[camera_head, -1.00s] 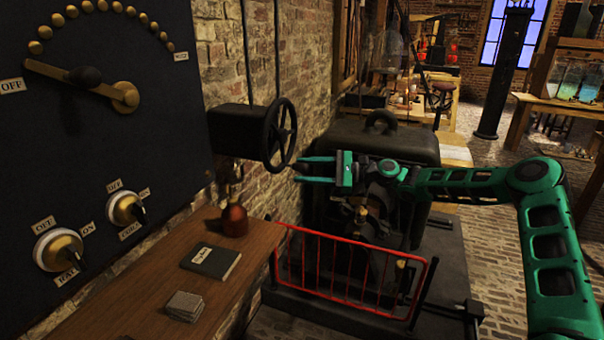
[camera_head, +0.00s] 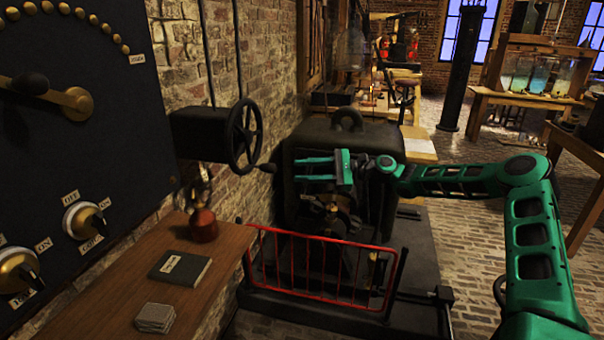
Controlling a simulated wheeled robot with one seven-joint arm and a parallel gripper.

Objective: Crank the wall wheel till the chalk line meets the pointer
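The black spoked wall wheel (camera_head: 245,135) stands on the right end of a dark box (camera_head: 200,134) fixed to the brick wall. Its small crank handle (camera_head: 268,168) sticks out at the lower right of the rim. My gripper (camera_head: 297,170) points left at the handle, a short gap to its right. Its two green fingers are apart, with nothing seen between them. I cannot make out a chalk line or a pointer on the wheel or box.
A wooden shelf (camera_head: 110,285) below the wheel bears a red-based bottle (camera_head: 203,226), a dark book (camera_head: 180,267) and a stack of cards (camera_head: 155,318). A red rail (camera_head: 320,272) fronts a dark machine (camera_head: 340,145). A switch panel (camera_head: 90,130) is at left.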

